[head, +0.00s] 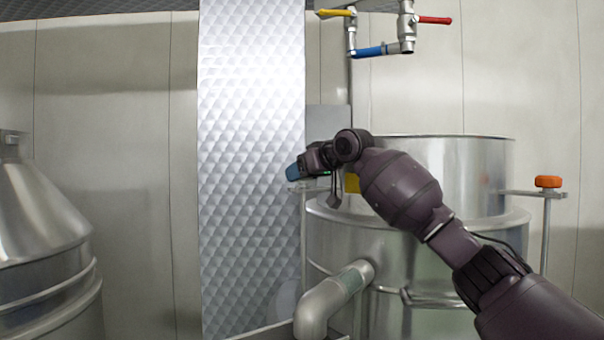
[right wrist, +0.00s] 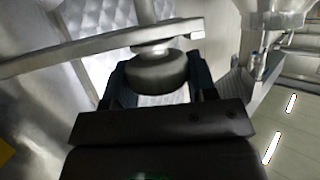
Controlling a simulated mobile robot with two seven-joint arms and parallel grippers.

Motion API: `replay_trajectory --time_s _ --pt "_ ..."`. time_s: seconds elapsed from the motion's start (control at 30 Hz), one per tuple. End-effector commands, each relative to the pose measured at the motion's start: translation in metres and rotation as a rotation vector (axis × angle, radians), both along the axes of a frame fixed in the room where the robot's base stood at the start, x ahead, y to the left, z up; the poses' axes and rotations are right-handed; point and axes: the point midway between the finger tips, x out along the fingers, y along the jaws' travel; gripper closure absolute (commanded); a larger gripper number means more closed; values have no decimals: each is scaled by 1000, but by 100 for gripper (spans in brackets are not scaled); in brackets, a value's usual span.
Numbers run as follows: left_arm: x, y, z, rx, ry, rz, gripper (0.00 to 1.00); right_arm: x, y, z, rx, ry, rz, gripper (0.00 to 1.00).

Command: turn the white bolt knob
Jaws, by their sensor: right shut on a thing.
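The bolt knob (right wrist: 158,72) sits between the two fingers of my right gripper in the right wrist view. It is round and looks grey in shadow, so I cannot confirm its white colour. It is on a short rod at a flat metal bracket (right wrist: 100,46). My right gripper (head: 294,172) is shut on this knob, a finger on each side. In the head view the gripper is at the left side of the steel vessel (head: 440,180), and the knob is hidden behind it. My left gripper is not in view.
An orange knob (head: 548,182) stands on a similar bracket at the vessel's right. A bent steel pipe (head: 330,300) comes out below my arm. Valves with yellow (head: 337,12) and red (head: 434,20) handles hang above. A cone-topped tank (head: 40,230) stands at left.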

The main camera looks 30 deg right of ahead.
Motion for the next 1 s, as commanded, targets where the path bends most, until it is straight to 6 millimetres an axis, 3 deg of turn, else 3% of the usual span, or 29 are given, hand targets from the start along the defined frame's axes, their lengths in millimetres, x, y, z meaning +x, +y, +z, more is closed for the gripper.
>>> replay_trajectory --time_s 0.4,0.93,0.97,1.0 --pt "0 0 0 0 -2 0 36 1 1 -7 -1 17 182 72" --pt "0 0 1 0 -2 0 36 1 1 -9 -3 22 206 72" --pt "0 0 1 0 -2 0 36 1 1 -9 -4 22 205 46" --pt "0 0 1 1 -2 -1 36 1 1 -9 -3 21 205 40"
